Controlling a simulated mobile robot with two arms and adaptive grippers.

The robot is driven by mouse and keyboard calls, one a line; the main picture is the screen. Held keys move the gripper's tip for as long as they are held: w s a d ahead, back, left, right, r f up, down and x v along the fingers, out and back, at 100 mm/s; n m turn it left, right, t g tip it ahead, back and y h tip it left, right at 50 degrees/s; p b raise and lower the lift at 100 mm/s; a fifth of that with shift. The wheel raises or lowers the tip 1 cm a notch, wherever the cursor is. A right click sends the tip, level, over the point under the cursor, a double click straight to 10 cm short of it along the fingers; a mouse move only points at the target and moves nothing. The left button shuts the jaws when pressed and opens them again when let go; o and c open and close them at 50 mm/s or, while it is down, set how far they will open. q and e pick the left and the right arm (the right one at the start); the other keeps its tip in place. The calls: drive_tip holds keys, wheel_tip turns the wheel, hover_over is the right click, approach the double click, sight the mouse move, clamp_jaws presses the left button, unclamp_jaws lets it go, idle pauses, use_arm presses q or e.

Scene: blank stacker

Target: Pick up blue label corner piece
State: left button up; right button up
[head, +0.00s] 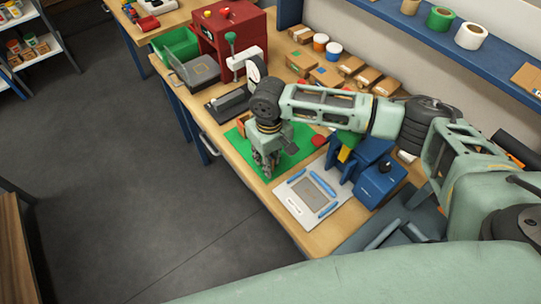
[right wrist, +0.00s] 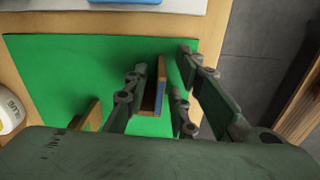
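A corner piece (right wrist: 160,97) with brown wooden faces and a blue side stands on the green mat (right wrist: 60,65) in the right wrist view. My right gripper (right wrist: 162,75) points down over the mat, its fingers open on either side of this piece, with a gap visible at the right finger. A second wooden piece (right wrist: 88,114) stands to the left, partly hidden by the gripper. My left gripper is not in view.
A white board with blue bars (head: 288,204) lies in front of the mat, beside a blue fixture (head: 379,184). A red machine (head: 232,35), a grey-lidded box (head: 193,68) and cardboard boxes (head: 302,63) stand farther back. A white bottle (right wrist: 10,112) is left of the gripper.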

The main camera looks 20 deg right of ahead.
clamp_jaws()
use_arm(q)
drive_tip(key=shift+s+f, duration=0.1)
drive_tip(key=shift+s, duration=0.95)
use_arm(e)
drive_tip(key=shift+r, duration=0.1)
